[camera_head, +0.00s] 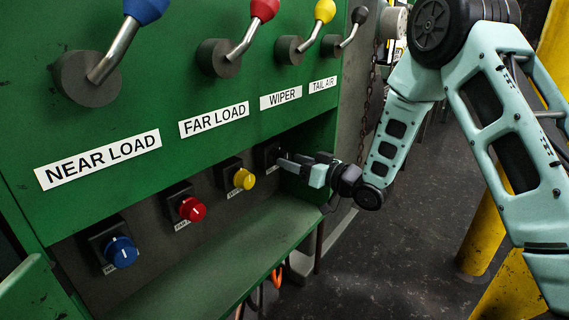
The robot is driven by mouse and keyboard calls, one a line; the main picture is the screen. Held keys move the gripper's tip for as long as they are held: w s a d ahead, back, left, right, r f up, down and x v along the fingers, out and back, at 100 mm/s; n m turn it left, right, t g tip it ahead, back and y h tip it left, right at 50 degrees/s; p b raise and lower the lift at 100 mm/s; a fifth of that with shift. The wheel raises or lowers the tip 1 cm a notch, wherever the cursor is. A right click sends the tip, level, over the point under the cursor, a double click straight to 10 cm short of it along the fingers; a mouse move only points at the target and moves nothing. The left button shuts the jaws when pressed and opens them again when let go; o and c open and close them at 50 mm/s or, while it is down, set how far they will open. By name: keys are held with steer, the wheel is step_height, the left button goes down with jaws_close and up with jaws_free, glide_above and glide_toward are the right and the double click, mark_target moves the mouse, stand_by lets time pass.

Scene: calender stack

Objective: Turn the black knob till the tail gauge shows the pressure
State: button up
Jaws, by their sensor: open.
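The black knob is the far right one in the lower row of the green panel (110,140). My gripper (282,160) is in front of it and hides most or all of it. Only the dark base plate (264,153) of that knob shows behind the fingers. My gripper is open, with its fingers pointing left at the knob's place; whether they touch it or straddle it I cannot tell. The tail gauge is not in view. The label TAIL AIR (322,85) is above, under a black-tipped lever (347,38).
A yellow knob (244,179), a red knob (192,209) and a blue knob (121,251) sit to the left in the same recess. A green ledge (225,255) runs below them. A chain (367,110) hangs at the panel's right edge. Yellow posts (483,235) stand at right.

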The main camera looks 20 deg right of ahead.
mark_target(285, 158)
steer(key=shift+b+x, duration=0.3)
steer(key=shift+x, duration=1.5)
steer(key=c, duration=1)
steer(key=shift+n, duration=0.5)
steer(key=o, duration=1)
steer(key=shift+s+d, duration=0.1)
steer(key=p+v, duration=0.3)
steer(key=v, duration=1.4)
steer(key=shift+p, duration=0.3)
